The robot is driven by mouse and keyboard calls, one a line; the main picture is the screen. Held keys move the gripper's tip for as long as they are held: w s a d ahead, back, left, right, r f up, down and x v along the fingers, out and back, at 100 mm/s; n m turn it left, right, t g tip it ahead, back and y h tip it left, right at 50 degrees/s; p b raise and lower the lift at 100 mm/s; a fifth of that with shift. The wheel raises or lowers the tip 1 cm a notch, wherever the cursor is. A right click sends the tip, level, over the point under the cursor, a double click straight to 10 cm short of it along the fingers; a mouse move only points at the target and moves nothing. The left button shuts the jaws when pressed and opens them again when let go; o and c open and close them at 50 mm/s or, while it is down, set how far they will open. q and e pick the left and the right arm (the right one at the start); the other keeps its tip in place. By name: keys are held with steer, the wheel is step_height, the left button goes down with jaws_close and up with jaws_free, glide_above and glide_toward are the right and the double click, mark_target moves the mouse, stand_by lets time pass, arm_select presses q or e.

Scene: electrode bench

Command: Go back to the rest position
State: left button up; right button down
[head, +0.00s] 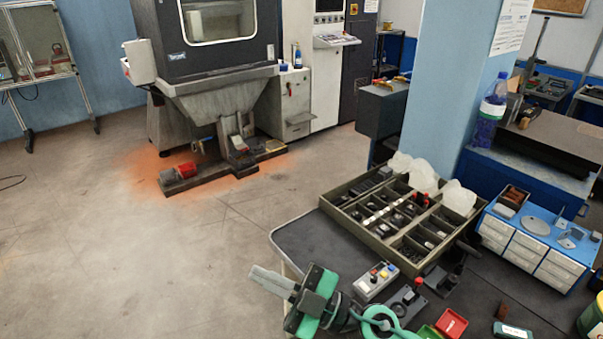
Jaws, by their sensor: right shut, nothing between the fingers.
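My right gripper (262,275) is in the lower middle of the head view, with green and black housing and pale grey fingers pointing left. The fingers lie together, shut, with nothing seen between them. The gripper is over the left front part of the dark bench top (312,243), past its rounded left edge. My left gripper is not in view.
On the bench are a compartment tray (345,222) with small dark parts, a button box (376,281), a red bin (450,323) and a blue-white drawer unit (530,240). A bottle (489,112) stands behind. The floor (120,240) at left is open, before a machine (215,80).

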steer(key=w+d+f+m+t+h, duration=0.1)
steer(key=w+d+m+t+h, duration=0.2)
steer(key=d+m+t+h, duration=0.4)
steer(key=w+d+f+m+t+h, duration=0.1)
steer(key=w+d+m+t+h, duration=0.4)
steer(key=m, duration=0.4)
steer(key=s+d+f+m+g+h, duration=0.3)
steer(key=d+f+h, duration=0.2)
steer(key=d+f, duration=0.15)
steer(key=s+d+f+m+g+h, duration=0.2)
steer(key=s+d+f+h, duration=0.15)
steer(key=d+f, duration=0.35)
steer(key=s+d+f+g, duration=0.3)
steer(key=s+f+g, duration=0.85)
steer(key=s, duration=0.65)
step_height(320, 180, down, 33)
steer(key=n, duration=0.1)
steer(key=s+d+f, duration=0.3)
steer(key=s+f, duration=1.4)
steer(key=s, duration=0.2)
steer(key=shift+s+d+f+g, duration=0.15)
steer(key=shift+d+f+g, duration=0.05)
steer(key=shift+f+g, duration=0.25)
